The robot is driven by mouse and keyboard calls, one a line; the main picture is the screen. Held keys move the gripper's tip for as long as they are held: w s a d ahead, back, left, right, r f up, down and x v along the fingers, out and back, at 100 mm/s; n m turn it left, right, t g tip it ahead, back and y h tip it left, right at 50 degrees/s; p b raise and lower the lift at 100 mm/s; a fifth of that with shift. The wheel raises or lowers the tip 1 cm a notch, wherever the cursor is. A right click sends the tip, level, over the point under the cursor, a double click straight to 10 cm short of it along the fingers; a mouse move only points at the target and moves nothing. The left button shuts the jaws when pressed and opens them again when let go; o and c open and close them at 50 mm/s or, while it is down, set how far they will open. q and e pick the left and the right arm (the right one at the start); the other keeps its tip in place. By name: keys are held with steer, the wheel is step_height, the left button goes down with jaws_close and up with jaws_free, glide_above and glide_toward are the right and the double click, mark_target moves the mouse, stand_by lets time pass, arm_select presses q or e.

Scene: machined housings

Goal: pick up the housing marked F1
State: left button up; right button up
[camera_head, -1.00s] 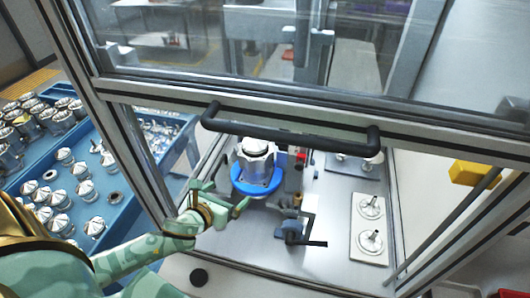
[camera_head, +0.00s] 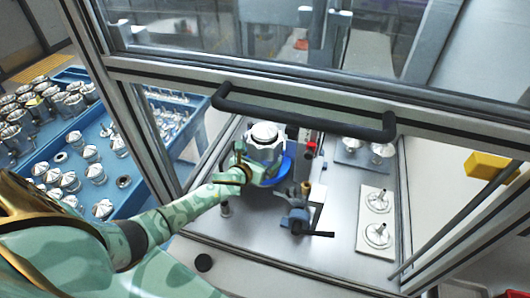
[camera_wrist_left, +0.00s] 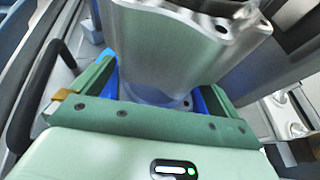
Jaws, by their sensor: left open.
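A silvery machined housing (camera_head: 264,143) with a round cap stands upright on a blue round base (camera_head: 286,168) inside the glazed enclosure. No F1 mark can be read on it. My left gripper (camera_head: 246,167) is at the housing's near left side, low down, just above the blue base. In the left wrist view the housing (camera_wrist_left: 185,42) rises in front of the palm. The open green fingers (camera_wrist_left: 155,88) lie to its left and right near its narrower lower part; I cannot tell whether they touch it. My right gripper is in neither view.
The enclosure's raised front frame has a black handle (camera_head: 300,113) above my left forearm. White plates with metal parts (camera_head: 376,220) lie further right. Blue trays of several housings (camera_head: 85,150) stand outside at left.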

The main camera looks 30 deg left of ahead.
arm_select(q)
steer(key=shift+x, duration=0.8)
steer(key=shift+s, duration=0.15)
steer(key=c, duration=1.5)
steer(key=shift+r, duration=0.25)
steer(key=shift+c, duration=0.5)
